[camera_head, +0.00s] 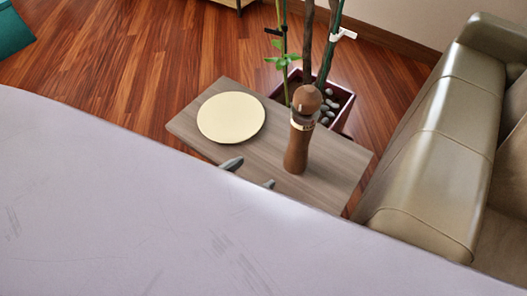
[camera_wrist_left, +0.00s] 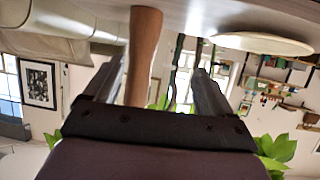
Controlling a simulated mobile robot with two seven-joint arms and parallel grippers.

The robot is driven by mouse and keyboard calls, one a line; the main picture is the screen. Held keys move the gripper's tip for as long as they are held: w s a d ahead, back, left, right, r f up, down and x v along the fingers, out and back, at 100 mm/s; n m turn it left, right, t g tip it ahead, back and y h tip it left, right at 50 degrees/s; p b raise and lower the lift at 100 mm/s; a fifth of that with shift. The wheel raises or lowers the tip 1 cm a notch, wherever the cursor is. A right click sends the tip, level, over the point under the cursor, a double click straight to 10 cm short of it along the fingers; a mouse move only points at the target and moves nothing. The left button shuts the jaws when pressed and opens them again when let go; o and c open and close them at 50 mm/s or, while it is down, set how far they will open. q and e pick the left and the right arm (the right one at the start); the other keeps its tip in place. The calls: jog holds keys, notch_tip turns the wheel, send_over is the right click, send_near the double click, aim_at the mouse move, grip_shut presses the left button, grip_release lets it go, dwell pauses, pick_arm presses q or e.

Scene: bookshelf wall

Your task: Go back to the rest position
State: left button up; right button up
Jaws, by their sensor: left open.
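My left gripper (camera_head: 250,174) shows only its two grey fingertips in the head view, at the near edge of a small wooden table (camera_head: 340,172). The fingers are apart with nothing held. The rest of the gripper is hidden. In the left wrist view the open fingers (camera_wrist_left: 160,68) stand on either side of the picture's middle, with the brown pepper mill (camera_wrist_left: 143,50) seen between them, beyond the tips. In the head view the pepper mill (camera_head: 298,150) stands upright on the table, just right of the fingertips and apart from them. My right gripper is not in view.
A round cream plate (camera_head: 231,118) lies on the table, left of the mill. A planter (camera_head: 335,103) with stems and stones stands behind the table. A beige leather sofa (camera_head: 440,130) is close on the right. Open wooden floor (camera_head: 120,70) lies at the left.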

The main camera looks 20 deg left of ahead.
pick_arm(q)
jog(key=s+a+f+g+y, duration=0.1)
jog(key=s+a+f+g, duration=0.1)
jog(key=f, duration=0.7)
jog(key=shift+s+a+n, duration=0.4)
jog(key=shift+s+a, duration=0.5)
jog(key=shift+s, duration=0.1)
